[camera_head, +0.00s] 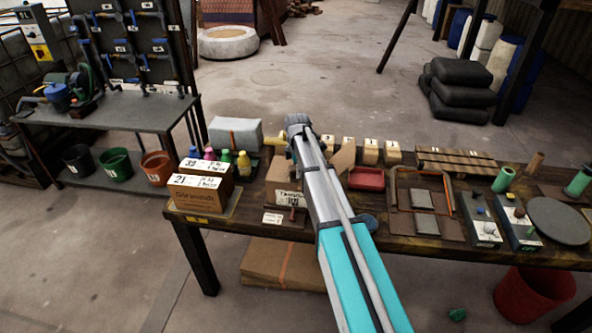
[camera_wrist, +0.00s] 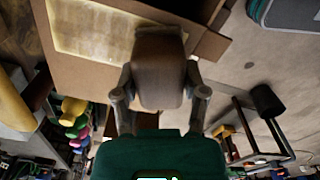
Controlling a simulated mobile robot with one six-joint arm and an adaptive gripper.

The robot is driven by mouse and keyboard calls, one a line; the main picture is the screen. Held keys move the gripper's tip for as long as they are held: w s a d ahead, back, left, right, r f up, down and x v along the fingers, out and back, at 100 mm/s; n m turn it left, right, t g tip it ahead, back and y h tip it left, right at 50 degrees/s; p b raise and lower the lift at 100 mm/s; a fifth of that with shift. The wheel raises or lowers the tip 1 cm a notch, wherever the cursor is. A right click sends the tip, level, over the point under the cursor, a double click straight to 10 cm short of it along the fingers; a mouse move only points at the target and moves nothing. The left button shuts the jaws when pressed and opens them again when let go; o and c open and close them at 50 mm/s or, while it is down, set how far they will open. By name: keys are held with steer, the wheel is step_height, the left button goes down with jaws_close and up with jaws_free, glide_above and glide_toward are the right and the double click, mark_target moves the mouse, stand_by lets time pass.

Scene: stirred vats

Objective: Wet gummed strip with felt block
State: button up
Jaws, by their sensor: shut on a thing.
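In the wrist view my gripper (camera_wrist: 160,88) is shut on a brownish, rounded block (camera_wrist: 158,65), which I take to be the felt block. The block is in front of a brown cardboard surface. A pale yellowish strip (camera_wrist: 92,28) lies across that cardboard, and the block overlaps its right end in the picture. I cannot tell whether block and strip touch. In the head view a cardboard box (camera_head: 286,193) with a printed label stands on the bench, partly hidden behind my arm. The gripper's fingers and the block are not clear there.
Stacked boxes (camera_head: 201,202) stand at the bench's left end, with small coloured bottles (camera_head: 243,164) behind. A red tray (camera_head: 366,179), a slatted wooden rack (camera_head: 455,159) and a round dark plate (camera_head: 558,221) are to the right. A shelf unit (camera_head: 110,119) stands behind on the left.

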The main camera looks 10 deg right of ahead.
mark_target(288, 177)
steer(key=shift+d, duration=0.1)
steer(key=shift+s+d+f, duration=0.1)
steer(key=shift+s+d, duration=0.2)
steer(key=shift+d, duration=0.45)
steer(key=shift+s+d, duration=0.25)
steer(key=shift+d, duration=0.5)
steer(key=shift+a, duration=0.15)
steer(key=shift+w+a, duration=0.3)
steer(key=shift+a, duration=0.45)
steer(key=shift+w+a, duration=0.25)
steer(key=shift+a, duration=0.45)
steer(key=shift+a, duration=0.2)
steer(key=shift+w+a, duration=0.3)
steer(key=shift+a, duration=0.45)
steer(key=shift+w+a, duration=0.25)
steer(key=shift+a, duration=0.45)
